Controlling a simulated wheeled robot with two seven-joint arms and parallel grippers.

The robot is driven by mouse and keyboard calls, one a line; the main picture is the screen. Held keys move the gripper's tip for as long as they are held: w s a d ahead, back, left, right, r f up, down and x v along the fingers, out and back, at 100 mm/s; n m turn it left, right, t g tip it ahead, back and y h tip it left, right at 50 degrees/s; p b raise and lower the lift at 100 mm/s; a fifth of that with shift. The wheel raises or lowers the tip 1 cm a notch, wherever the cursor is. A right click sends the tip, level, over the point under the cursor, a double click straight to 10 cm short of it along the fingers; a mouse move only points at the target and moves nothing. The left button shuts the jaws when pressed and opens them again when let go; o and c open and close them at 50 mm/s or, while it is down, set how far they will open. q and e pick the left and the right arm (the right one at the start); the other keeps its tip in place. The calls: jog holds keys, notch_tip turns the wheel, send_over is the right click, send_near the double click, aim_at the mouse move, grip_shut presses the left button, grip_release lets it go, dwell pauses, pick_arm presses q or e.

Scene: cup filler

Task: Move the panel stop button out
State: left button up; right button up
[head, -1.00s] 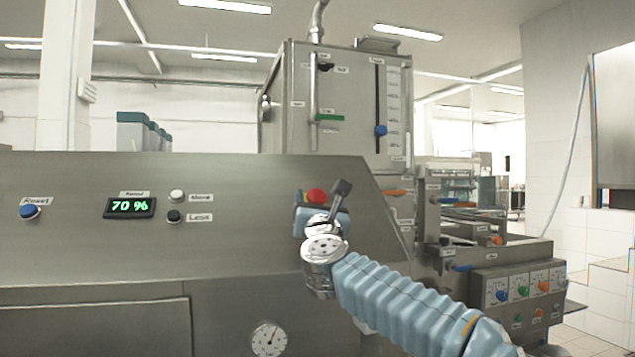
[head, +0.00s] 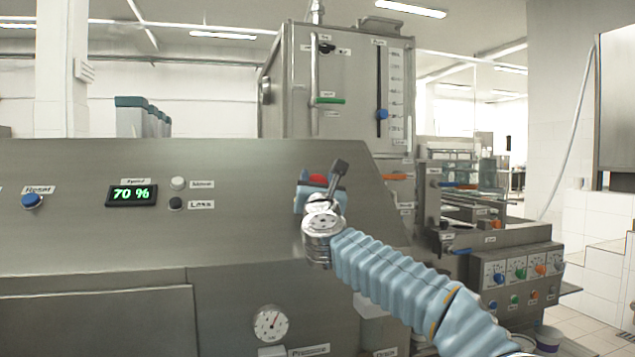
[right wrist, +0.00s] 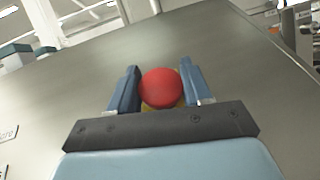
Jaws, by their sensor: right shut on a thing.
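The red stop button (right wrist: 161,88) is a round mushroom head on the steel panel, with a bit of yellow showing under it. In the right wrist view it sits between the two blue fingers of my right gripper (right wrist: 163,90), which are shut on its sides. In the head view the button (head: 318,178) shows only as a red strip behind my right gripper (head: 320,187), and the hand hides the rest. Whether the button is pressed in or out I cannot tell. My left gripper is not in view.
The panel (head: 240,235) also carries a blue reset button (head: 32,201), a green display (head: 131,195) reading 70 %, a white button (head: 178,183) and a black button (head: 175,203). A gauge (head: 271,323) sits below. A steel tank (head: 350,90) rises behind.

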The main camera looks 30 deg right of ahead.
grip_shut()
jog(key=shift+s+a+r+b, duration=0.1)
jog(key=shift+s+r+b, duration=0.2)
jog(key=shift+b, duration=0.25)
jog(key=shift+r, duration=0.15)
jog(key=o, duration=1.2)
grip_release()
jog(key=shift+s+r, duration=0.1)
